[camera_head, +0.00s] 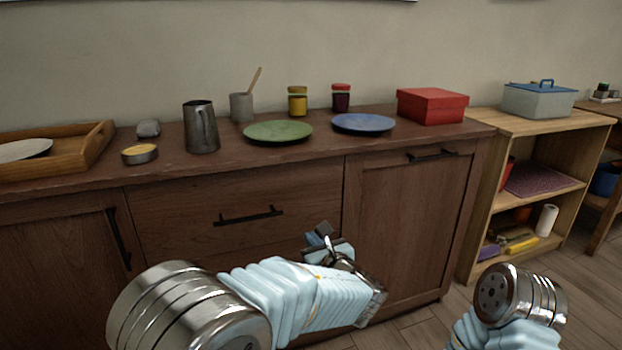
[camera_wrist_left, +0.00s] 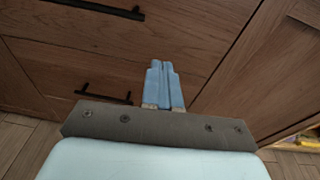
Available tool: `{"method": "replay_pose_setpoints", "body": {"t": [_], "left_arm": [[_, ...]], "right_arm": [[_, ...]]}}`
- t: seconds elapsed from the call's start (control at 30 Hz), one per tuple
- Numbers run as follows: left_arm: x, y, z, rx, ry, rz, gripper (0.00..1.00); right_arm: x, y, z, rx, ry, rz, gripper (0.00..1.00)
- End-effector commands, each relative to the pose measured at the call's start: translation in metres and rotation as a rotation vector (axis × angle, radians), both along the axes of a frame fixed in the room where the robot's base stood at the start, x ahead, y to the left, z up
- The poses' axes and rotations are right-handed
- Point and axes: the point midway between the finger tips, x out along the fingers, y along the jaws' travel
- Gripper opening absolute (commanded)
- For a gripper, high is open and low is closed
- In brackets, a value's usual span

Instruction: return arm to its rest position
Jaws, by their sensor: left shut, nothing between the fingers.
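My left gripper (camera_head: 318,236) is in front of the dark wooden cabinet, below the counter's front edge, in the head view. Its blue fingers are together with nothing between them, as the left wrist view (camera_wrist_left: 164,84) shows. The left arm comes in from the lower left with a pale blue sleeve and a metal joint. Part of my right arm (camera_head: 510,300) shows at the lower right; its gripper is out of view.
The cabinet (camera_head: 190,212) has black handles. On it stand a wooden tray (camera_head: 92,150), a metal pitcher (camera_head: 201,130), a green plate (camera_head: 278,131), a blue plate (camera_head: 363,123) and a red box (camera_head: 432,106). A light wooden shelf (camera_head: 535,122) stands at the right.

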Motion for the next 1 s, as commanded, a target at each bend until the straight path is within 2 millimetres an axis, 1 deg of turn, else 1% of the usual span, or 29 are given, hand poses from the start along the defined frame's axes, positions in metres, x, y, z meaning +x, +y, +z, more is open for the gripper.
{"method": "replay_pose_setpoints", "body": {"t": [0.03, 0.07, 0.1, 0.13, 0.17, 0.2, 0.23, 0.27, 0.3, 0.37, 0.4, 0.43, 0.47, 0.5, 0.57, 0.6, 0.67, 0.7, 0.8, 0.83, 0.87, 0.93, 1.0], "left_arm": [[0.001, 0.017, -0.03, -0.051, 0.083, 0.036, 0.0], [-0.001, 0.027, -0.052, -0.094, 0.14, 0.061, 0.0], [-0.006, 0.041, -0.082, -0.16, 0.22, 0.102, 0.0], [-0.012, 0.051, -0.106, -0.219, 0.282, 0.139, 0.0], [-0.02, 0.061, -0.13, -0.28, 0.344, 0.18, 0.0], [-0.033, 0.073, -0.161, -0.368, 0.424, 0.241, 0.0], [-0.045, 0.082, -0.183, -0.438, 0.482, 0.292, 0.0], [-0.059, 0.09, -0.205, -0.512, 0.538, 0.351, 0.0], [-0.079, 0.099, -0.233, -0.62, 0.609, 0.44, 0.0], [-0.115, 0.109, -0.271, -0.803, 0.706, 0.601, 0.0], [-0.143, 0.113, -0.294, -0.941, 0.759, 0.736, 0.0], [-0.164, 0.115, -0.309, -1.058, 0.79, 0.854, 0.0], [-0.187, 0.115, -0.322, -1.188, 0.807, 0.996, 0.0], [-0.215, 0.112, -0.335, -1.365, 0.804, 1.198, 0.0], [-0.244, 0.108, -0.346, -1.598, 0.736, 1.491, 0.0], [-0.256, 0.107, -0.35, -1.73, 0.655, 1.675, 0.0], [-0.269, 0.11, -0.353, -1.884, 0.498, 1.916, 0.0], [-0.275, 0.113, -0.355, -1.958, 0.385, 2.05, 0.0], [-0.285, 0.125, -0.359, -2.069, 0.124, 2.279, 0.0], [-0.287, 0.128, -0.36, -2.084, 0.066, 2.321, 0.0], [-0.289, 0.13, -0.361, 2.083, -0.017, -2.337, 0.0], [-0.29, 0.134, -0.362, 2.048, 0.045, -2.318, 0.0], [-0.29, 0.134, -0.362, 2.048, 0.045, -2.318, 0.0]], "right_arm": [[0.0, 0.001, 0.004, 0.001, 0.0, 0.001, 0.43], [0.0, 0.001, 0.005, 0.001, 0.0, 0.001, 0.43], [0.0, 0.001, 0.007, 0.001, 0.0, 0.002, 0.43], [-0.001, 0.002, 0.009, 0.002, 0.001, 0.003, 0.43], [-0.001, 0.002, 0.01, 0.002, 0.001, 0.004, 0.43], [-0.001, 0.002, 0.013, 0.003, 0.001, 0.004, 0.43], [-0.001, 0.003, 0.014, 0.003, 0.001, 0.005, 0.43], [-0.001, 0.003, 0.016, 0.004, 0.002, 0.005, 0.43], [-0.001, 0.003, 0.018, 0.004, 0.002, 0.006, 0.43], [-0.002, 0.004, 0.023, 0.005, 0.003, 0.008, 0.43], [-0.002, 0.005, 0.026, 0.006, 0.003, 0.009, 0.43], [-0.002, 0.005, 0.029, 0.008, 0.004, 0.009, 0.43], [-0.002, 0.006, 0.032, 0.009, 0.004, 0.011, 0.43], [-0.003, 0.007, 0.036, 0.01, 0.005, 0.012, 0.43], [-0.003, 0.008, 0.04, 0.011, 0.006, 0.015, 0.43], [-0.004, 0.009, 0.043, 0.012, 0.006, 0.016, 0.43], [-0.004, 0.01, 0.046, 0.013, 0.007, 0.017, 0.43], [-0.004, 0.01, 0.048, 0.014, 0.007, 0.019, 0.43], [-0.005, 0.011, 0.051, 0.015, 0.007, 0.02, 0.43], [-0.005, 0.012, 0.051, 0.016, 0.008, 0.02, 0.43], [-0.005, 0.012, 0.051, 0.016, 0.008, 0.021, 0.43], [-0.005, 0.012, 0.051, 0.016, 0.008, 0.021, 0.43], [-0.005, 0.012, 0.051, 0.016, 0.008, 0.021, 0.43]]}}
